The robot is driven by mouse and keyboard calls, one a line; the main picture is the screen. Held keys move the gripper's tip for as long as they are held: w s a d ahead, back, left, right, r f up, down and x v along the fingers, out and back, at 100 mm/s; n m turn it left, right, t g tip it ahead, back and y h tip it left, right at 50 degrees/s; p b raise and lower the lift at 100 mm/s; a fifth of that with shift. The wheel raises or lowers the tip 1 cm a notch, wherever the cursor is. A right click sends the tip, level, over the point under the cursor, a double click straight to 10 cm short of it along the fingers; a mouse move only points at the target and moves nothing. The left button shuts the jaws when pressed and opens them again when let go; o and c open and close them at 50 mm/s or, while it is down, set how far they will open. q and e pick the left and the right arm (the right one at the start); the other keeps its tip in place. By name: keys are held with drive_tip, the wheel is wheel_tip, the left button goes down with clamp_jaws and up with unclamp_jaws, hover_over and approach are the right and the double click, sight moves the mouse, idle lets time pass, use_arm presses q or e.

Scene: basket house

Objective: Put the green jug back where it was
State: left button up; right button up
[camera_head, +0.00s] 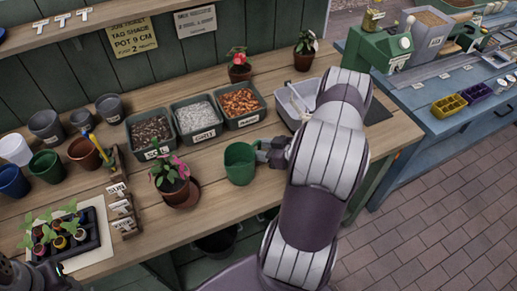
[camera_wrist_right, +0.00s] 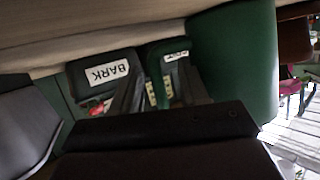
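The green jug (camera_head: 240,163) is upright near the front of the wooden bench, behind the front edge. In the right wrist view its green wall (camera_wrist_right: 235,60) is large, close beside my fingers. My right gripper (camera_head: 268,152) is at the jug's right side. In the wrist view its two dark fingers (camera_wrist_right: 158,88) stand apart, with a green strip between them that looks like the jug's handle, and gaps showing. I cannot tell whether either finger touches it. Part of my left arm (camera_head: 35,272) shows at the bottom left corner; its fingers are not clear.
A potted pink-flowered plant (camera_head: 171,180) stands close left of the jug. Labelled trays, including bark (camera_head: 240,104), stand behind it. A grey bin (camera_head: 296,98) is behind my right arm. Several pots and a seedling tray (camera_head: 97,243) fill the left. The bench's front edge is close.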

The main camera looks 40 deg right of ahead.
use_arm(q)
drive_tip(key=shift+f, duration=0.2)
use_arm(e)
drive_tip(key=shift+s+a+f, duration=0.25)
drive_tip(key=shift+a+f, duration=0.2)
drive_tip(key=shift+f, duration=0.2)
drive_tip(key=shift+r, duration=0.3)
drive_tip(key=shift+d+r+p, duration=0.2)
drive_tip(key=shift+d+p, duration=0.15)
drive_tip(key=shift+p, duration=0.05)
drive_tip(key=s+d, duration=0.1)
drive_tip(key=s+d+r, duration=0.1)
drive_tip(key=s, duration=0.1)
drive_tip(key=shift+r, duration=0.1)
drive_tip(key=v, duration=0.7)
drive_tip(key=shift+a+r+b, duration=0.1)
drive_tip(key=shift+r+b, duration=0.25)
drive_tip(key=shift+r, duration=0.05)
drive_tip(key=shift+s+d+r, duration=0.1)
drive_tip(key=shift+s+d, duration=0.1)
drive_tip(key=shift+s, duration=0.1)
use_arm(q)
drive_tip(key=shift+w+d+r, duration=0.1)
drive_tip(key=shift+w+d, duration=0.1)
drive_tip(key=shift+d, duration=0.2)
drive_tip(key=shift+a, duration=0.1)
use_arm(e)
drive_tip(key=shift+r, duration=0.1)
